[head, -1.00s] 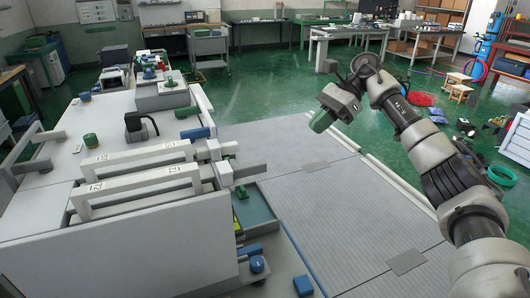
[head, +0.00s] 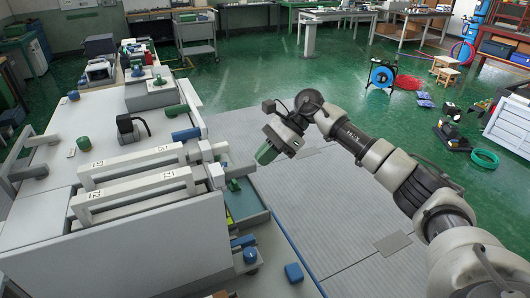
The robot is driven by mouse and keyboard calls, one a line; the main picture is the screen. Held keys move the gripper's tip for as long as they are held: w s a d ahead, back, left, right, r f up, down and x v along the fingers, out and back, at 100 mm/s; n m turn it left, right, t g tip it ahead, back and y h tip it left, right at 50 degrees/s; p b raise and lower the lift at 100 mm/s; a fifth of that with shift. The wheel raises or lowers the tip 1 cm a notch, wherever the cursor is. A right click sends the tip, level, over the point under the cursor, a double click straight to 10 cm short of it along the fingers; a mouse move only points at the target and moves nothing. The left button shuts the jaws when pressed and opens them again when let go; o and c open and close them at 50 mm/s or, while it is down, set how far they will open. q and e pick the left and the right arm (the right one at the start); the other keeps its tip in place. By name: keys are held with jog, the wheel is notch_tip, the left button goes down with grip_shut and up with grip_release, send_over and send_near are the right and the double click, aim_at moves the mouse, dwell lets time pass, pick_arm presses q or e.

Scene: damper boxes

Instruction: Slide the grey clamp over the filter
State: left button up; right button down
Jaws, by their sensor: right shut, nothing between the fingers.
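My right gripper (head: 266,154), with green fingers, is shut and empty. It hangs in the air to the right of the large white box, over the grey floor mat, apart from everything. Two long light grey bar frames with number marks lie side by side on the box: a rear one (head: 130,162) and a front one (head: 130,193). I cannot tell for sure which part is the grey clamp, and I cannot make out the filter. My left gripper is out of view.
The white box top (head: 62,125) carries a green knob (head: 84,144) and a black fitting (head: 130,127). A green tray (head: 243,204) sits at its right side, with a blue block (head: 294,272) nearby. The grey mat (head: 330,215) is clear.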

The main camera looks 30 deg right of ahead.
aim_at(246, 165)
jog(key=a+b, duration=0.1)
jog(key=a, duration=0.3)
jog(key=shift+w+f+b, duration=0.1)
jog(key=shift+b, duration=0.3)
